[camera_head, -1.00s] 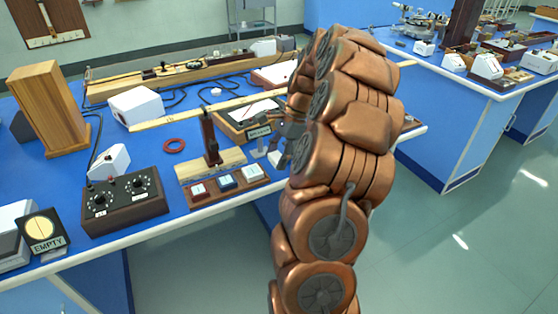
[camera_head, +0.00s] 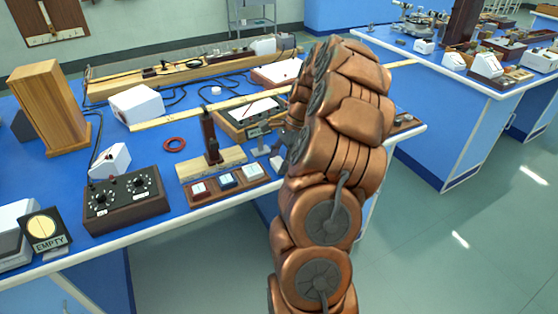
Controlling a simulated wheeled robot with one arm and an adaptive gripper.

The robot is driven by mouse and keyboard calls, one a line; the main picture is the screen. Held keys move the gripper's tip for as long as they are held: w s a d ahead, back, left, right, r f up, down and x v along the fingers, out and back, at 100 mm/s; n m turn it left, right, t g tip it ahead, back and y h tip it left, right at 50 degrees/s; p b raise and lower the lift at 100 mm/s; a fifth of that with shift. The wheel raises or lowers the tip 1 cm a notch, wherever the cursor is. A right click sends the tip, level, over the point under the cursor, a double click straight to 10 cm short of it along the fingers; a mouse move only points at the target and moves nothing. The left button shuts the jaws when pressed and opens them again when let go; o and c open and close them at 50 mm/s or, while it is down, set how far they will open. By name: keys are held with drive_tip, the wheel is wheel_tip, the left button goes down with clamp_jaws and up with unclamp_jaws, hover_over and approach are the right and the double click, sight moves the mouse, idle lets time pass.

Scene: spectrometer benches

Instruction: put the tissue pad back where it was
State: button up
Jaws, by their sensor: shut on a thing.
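My gripper (camera_head: 282,141) is at the front right of the near blue bench, partly hidden behind my copper-coloured arm. Its dark fingers are shut. A small white piece (camera_head: 277,160), which looks like the tissue pad, shows just below the fingers, near the bench's front edge. The arm hides part of it, and I cannot make out whether it touches the bench top.
Behind are a framed panel (camera_head: 233,127) and a long wooden rule (camera_head: 180,115). A dark dial box (camera_head: 125,205) stands left.

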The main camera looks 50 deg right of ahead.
drive_tip(key=o, duration=1.3)
drive_tip(key=b+v, duration=0.1)
drive_tip(key=v, duration=1.1)
drive_tip(key=shift+a+r, duration=0.1)
drive_tip(key=shift+r, duration=0.05)
